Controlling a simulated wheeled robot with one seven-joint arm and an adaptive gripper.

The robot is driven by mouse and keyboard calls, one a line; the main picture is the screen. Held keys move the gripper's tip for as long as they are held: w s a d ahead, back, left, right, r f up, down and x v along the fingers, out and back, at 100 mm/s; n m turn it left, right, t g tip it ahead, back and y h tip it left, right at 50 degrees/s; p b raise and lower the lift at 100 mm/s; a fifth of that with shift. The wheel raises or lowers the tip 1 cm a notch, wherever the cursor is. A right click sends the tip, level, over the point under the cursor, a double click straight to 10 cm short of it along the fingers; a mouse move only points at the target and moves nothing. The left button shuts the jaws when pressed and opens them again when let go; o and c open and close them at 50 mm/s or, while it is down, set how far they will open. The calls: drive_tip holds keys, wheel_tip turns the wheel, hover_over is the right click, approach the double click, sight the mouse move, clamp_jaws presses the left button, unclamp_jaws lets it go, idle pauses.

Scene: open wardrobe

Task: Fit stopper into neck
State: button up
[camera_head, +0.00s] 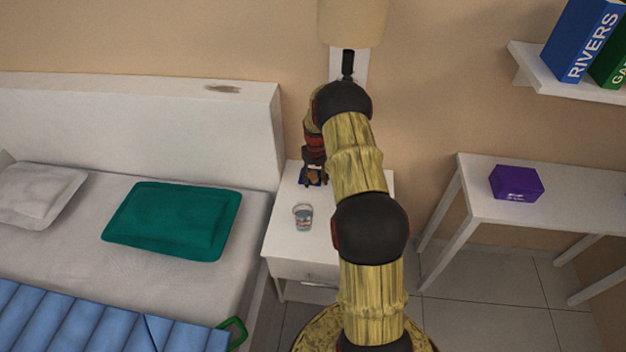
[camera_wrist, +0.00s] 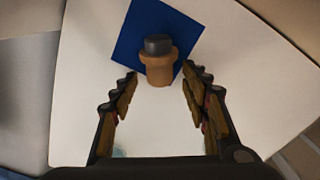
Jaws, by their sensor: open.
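A tan, cork-like stopper with a dark grey top (camera_wrist: 158,62) stands on a blue square (camera_wrist: 130,45) in the wrist view. My gripper (camera_wrist: 160,78) is open, with one finger to each side of the stopper and a gap on both sides. The stopper sits at the level of the fingertips in the picture; the height between them is hard to tell. In the head view my gripper (camera_head: 315,176) is over the back of the white nightstand and partly hides the blue square. A small clear vessel with bluish and reddish tints (camera_head: 303,217) stands nearer on the nightstand; its neck is too small to make out.
The nightstand top (camera_head: 282,238) is otherwise mostly clear, partly hidden by my arm. A lamp (camera_head: 350,22) is on the wall behind. The bed with a green pillow (camera_head: 172,220) is at left. A white table with a purple box (camera_head: 516,183) is at right.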

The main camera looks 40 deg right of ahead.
drive_tip(key=shift+r, duration=0.15)
drive_tip(key=shift+c, duration=0.2)
drive_tip(key=c, duration=1)
drive_tip(key=shift+r, duration=0.1)
